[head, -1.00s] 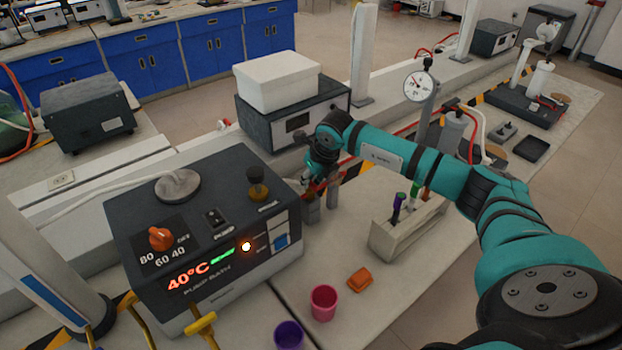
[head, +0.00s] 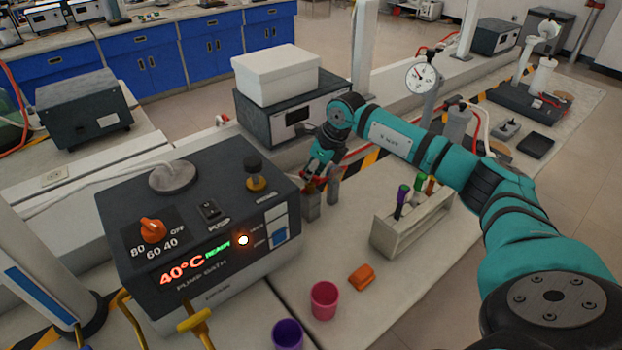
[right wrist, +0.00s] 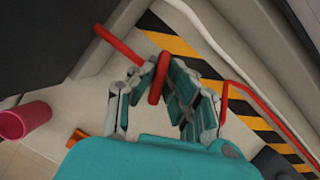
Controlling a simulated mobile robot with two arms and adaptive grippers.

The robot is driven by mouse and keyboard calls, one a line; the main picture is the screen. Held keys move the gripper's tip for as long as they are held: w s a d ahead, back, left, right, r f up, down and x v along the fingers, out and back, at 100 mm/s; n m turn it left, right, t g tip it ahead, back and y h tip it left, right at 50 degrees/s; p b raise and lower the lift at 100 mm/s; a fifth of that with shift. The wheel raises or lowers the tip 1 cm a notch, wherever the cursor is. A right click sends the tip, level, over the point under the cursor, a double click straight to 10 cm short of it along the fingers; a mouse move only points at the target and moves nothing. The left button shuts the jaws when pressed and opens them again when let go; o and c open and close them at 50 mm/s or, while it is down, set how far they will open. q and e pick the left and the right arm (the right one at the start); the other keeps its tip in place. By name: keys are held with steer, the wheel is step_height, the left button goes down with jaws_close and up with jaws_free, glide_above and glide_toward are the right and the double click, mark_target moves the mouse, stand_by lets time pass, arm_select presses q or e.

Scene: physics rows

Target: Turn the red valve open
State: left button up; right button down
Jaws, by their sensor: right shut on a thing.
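The red valve handle (right wrist: 158,80) shows in the right wrist view as a short red bar between the fingers of my right gripper (right wrist: 160,98). The fingers are shut on it, one on each side. In the head view my right gripper (head: 316,176) is low beside the right end of the pump bath, at a red pipe between two short grey posts. There the fingers largely hide the valve, and I cannot read its angle. My left gripper is in neither view.
The pump bath (head: 205,225), reading 40°C and READY, stands left of my right gripper. A grey box with a white lid box (head: 276,78) is behind. A tube rack (head: 408,232), pink cup (head: 323,300) and purple cup (head: 287,334) stand in front.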

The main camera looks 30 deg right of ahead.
steer(key=n+y+b, duration=0.1)
steer(key=n, duration=0.2)
steer(key=shift+w+d+f+b, duration=0.1)
steer(key=shift+b, duration=0.25)
steer(key=n+g+y+b, duration=0.1)
steer(key=n, duration=0.2)
steer(key=shift+n+b, duration=0.3)
steer(key=shift+b, duration=0.1)
steer(key=n+g+b, duration=0.1)
steer(key=n, duration=0.2)
steer(key=shift+w+g, duration=0.1)
steer(key=shift+g, duration=0.3)
steer(key=shift+r+n+g+y+b, duration=0.15)
steer(key=shift+n+g+b, duration=0.2)
steer(key=shift+n, duration=0.5)
steer(key=shift+r+n+g+y+b, duration=0.15)
steer(key=shift+n+g+b, duration=0.15)
steer(key=shift+n, duration=0.55)
steer(key=shift+d, duration=0.1)
steer(key=c, duration=1.3)
jaws_free()
steer(key=shift+f, duration=0.15)
steer(key=shift+c, duration=0.2)
steer(key=v, duration=1.2)
